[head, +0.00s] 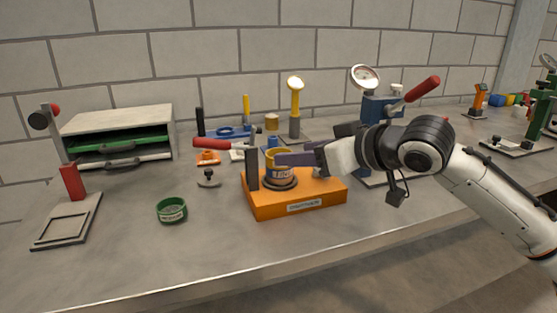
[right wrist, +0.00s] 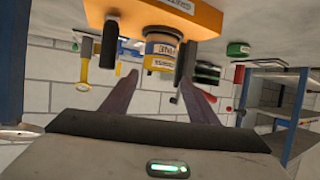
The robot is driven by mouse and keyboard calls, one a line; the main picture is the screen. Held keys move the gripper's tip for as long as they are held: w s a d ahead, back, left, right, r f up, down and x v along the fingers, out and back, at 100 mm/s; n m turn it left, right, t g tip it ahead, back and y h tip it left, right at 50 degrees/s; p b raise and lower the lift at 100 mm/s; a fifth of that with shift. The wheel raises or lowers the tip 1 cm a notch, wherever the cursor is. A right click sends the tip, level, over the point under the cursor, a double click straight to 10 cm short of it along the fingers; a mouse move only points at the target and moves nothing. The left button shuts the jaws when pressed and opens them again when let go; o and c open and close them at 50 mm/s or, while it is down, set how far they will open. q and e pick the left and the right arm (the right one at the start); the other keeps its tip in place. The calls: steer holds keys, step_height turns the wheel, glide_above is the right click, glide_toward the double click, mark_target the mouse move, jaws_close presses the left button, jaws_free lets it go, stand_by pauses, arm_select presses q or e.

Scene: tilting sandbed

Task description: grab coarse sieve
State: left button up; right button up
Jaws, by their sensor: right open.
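A short stack of ring-shaped sieves, yellow over blue, sits on the orange shaker base (head: 320,196). The stack (head: 277,176) also shows in the right wrist view (right wrist: 161,52), where a label seems to read "FINE". A separate green ring-shaped sieve (head: 172,211) lies on the table to the left of the base, with a label too small to read. I cannot tell from the labels which is the coarse sieve. My right gripper (head: 283,158) is open at the upper right of the stack, its fingers spread on either side of it in the right wrist view (right wrist: 159,80). My left gripper is not in view.
A blue press with a red lever (head: 382,107) stands behind my right arm. A drawer cabinet (head: 118,120) is at the back left.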

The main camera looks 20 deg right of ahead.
mark_target(272, 155)
steer(key=x, duration=0.5)
steer(key=shift+w+f, duration=0.2)
steer(key=shift+w, duration=0.2)
steer(key=c, duration=0.8)
